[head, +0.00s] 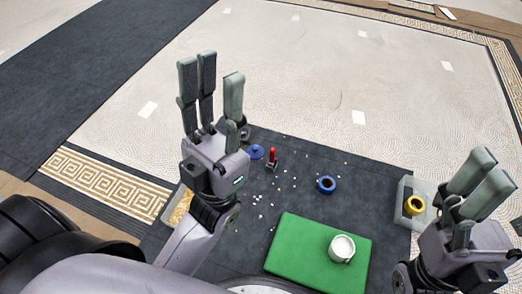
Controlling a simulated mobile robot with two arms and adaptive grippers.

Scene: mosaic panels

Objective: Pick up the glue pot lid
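A flat blue disc with a small raised middle, which looks like the glue pot lid (256,151), lies on the dark mat just right of my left gripper's palm in the picture. A round blue pot with a dark opening, likely the glue pot (326,184), stands farther right on the mat. My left gripper (213,70) is raised with its fingers spread, open and empty, its fingertips above and left of the lid in the picture. My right gripper (484,172) is at the right edge; its fingers stand apart with nothing seen between them.
A red-handled tool (272,157) stands close to the lid's right. Several white chips are scattered around. A green board (292,257) bears a white cup (342,248). A pale tray (426,188) at right holds a yellow roll (414,205). A tray (169,214) is partly hidden by my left arm.

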